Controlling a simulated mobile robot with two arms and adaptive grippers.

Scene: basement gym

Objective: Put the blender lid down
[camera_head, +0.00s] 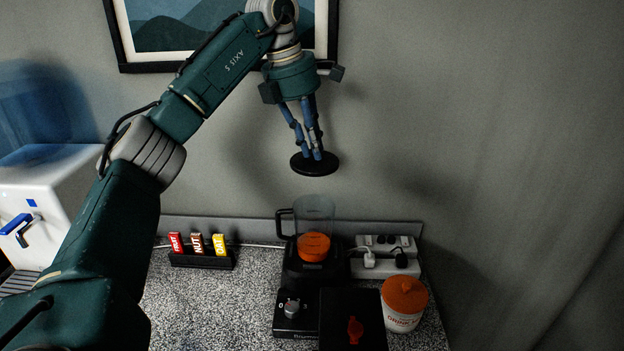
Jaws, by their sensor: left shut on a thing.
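The blender lid (328,167) is a flat black disc. My left gripper (314,154) is shut on it from above and holds it in the air, above and behind the blender jug in the picture. The blender (294,272) stands on the counter with a black base and a clear jug (315,211) with a black handle. The top of the jug is uncovered. An orange thing (313,246) shows in or in front of the jug; I cannot tell which. My right gripper is not in view.
The speckled counter (215,300) has free room left of the blender. A rack of bars (201,259), a power strip (385,262), an orange-lidded tub (404,303) and a black box (352,325) stand around the blender. A white dispenser (45,200) is at the left.

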